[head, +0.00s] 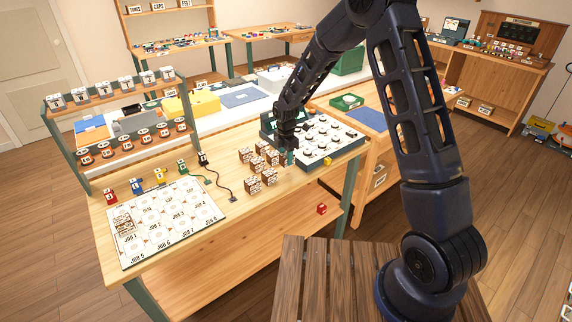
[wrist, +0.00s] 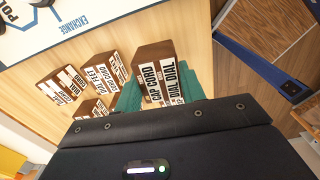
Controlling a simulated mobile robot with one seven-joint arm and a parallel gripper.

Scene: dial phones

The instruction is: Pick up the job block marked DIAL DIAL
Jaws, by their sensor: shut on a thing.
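My gripper (wrist: 160,92) has teal fingers, one on each side of a brown block with white labels, the DIAL DIAL block (wrist: 155,72). The gripper is shut on it. One label reads DIAL DIAL and the label beside it seems to read CRD CORD. In the head view my gripper (head: 290,156) points down at the right side of a group of similar blocks; I cannot make out the held block there. Whether the block is clear of the table is hard to tell.
Several other labelled blocks (wrist: 95,72) stand left of the held one in the wrist view; the same group (head: 253,183) shows on the bench. A white board of round knobs (head: 325,138) is right of the gripper. A job mat (head: 170,255) lies at the left.

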